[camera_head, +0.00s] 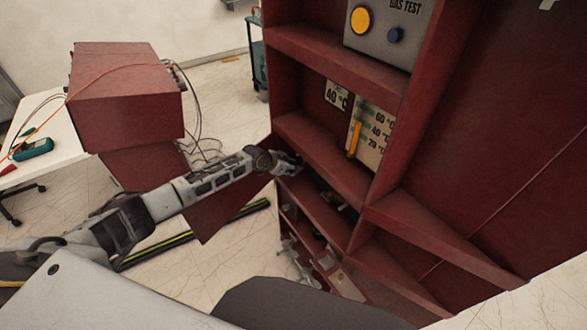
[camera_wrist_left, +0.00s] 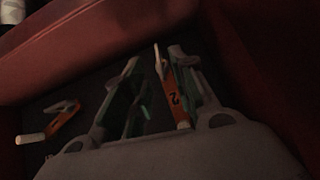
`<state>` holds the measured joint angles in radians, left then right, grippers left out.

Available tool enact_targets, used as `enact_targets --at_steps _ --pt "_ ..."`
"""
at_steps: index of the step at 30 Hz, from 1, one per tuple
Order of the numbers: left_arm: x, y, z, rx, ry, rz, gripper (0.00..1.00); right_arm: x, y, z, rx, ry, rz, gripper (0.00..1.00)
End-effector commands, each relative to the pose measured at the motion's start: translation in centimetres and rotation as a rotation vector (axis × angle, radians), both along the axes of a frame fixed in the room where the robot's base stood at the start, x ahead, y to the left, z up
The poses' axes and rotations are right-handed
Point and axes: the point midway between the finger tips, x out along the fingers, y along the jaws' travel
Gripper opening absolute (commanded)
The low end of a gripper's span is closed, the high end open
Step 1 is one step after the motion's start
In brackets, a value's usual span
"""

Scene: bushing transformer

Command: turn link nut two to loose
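In the left wrist view, an orange link marked 2 (camera_wrist_left: 176,95) stands tilted inside the dark red compartment. A pale cylindrical end shows at its lower tip, and its nut is too dim to make out clearly. My left gripper (camera_wrist_left: 155,62) is open, with its fingers on either side of this link. The link is nearer the right finger; I cannot tell whether they touch. A second orange link (camera_wrist_left: 66,118) with a pale end lies to the left, outside the fingers. In the head view, my left gripper (camera_head: 288,164) reaches into the cabinet's low compartment, its tips partly hidden. My right gripper is not seen.
The red cabinet (camera_head: 320,163) has shelf edges and walls close around the left gripper. Above are a thermometer panel (camera_head: 370,140) and a grey gas test panel (camera_head: 385,30). A red box (camera_head: 125,100) and a white table (camera_head: 50,150) stand left. Tiled floor lies between.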

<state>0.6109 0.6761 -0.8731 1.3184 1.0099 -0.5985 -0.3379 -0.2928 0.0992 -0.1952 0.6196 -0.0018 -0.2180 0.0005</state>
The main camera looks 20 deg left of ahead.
Motion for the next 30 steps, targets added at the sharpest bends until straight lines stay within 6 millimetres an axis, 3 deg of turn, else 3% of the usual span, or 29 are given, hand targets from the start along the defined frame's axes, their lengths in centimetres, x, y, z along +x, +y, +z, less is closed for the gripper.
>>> enact_targets --at_steps 15,30 --pt "-2.1 1.3 2.4 0.001 0.000 -0.001 0.27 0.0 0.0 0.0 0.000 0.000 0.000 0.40" --pt "-2.5 1.4 2.9 -0.001 -0.001 0.000 0.27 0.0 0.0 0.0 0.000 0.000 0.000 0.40"
